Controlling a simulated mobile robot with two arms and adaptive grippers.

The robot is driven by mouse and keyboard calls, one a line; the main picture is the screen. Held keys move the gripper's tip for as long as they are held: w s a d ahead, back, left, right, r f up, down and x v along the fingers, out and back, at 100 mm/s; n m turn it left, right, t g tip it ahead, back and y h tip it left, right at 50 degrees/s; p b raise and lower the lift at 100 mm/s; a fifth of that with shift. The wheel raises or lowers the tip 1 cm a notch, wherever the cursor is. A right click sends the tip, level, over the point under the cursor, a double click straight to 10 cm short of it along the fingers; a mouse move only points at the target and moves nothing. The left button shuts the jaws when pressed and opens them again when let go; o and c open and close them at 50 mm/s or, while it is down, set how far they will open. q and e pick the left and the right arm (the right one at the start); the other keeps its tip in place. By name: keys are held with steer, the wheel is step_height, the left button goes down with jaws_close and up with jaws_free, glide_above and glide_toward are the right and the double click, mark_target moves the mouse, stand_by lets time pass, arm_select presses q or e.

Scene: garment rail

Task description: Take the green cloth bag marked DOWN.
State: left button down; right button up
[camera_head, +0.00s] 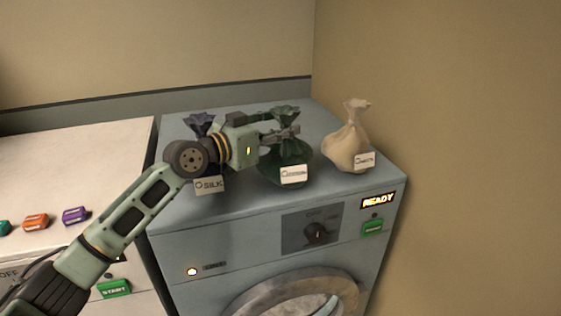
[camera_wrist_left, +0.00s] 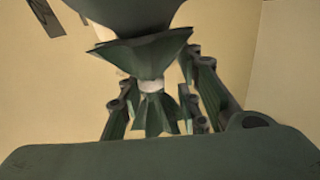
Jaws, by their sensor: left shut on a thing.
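The dark green cloth bag (camera_head: 283,165) is on top of the blue-grey washing machine, between two other bags. Its white tag (camera_head: 293,175) faces front, with lettering too small to read surely. My left gripper (camera_head: 284,128) reaches in from the left and is shut on the bag's gathered neck. In the left wrist view, the gripper's fingers (camera_wrist_left: 156,98) stand on both sides of the tied neck of the green bag (camera_wrist_left: 135,45). I cannot tell whether the bag's base touches the machine. My right gripper is not in view.
A dark bag (camera_head: 199,124) tagged SILK stands left, partly behind my left arm. A beige bag (camera_head: 346,145) stands close on the right, near the wall. The washing machine (camera_head: 240,215) shows READY. A white machine (camera_head: 90,160) with several coloured blocks is at the left.

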arm_select(q)
steer(key=shift+d+f, duration=0.15)
steer(key=shift+f, duration=0.05)
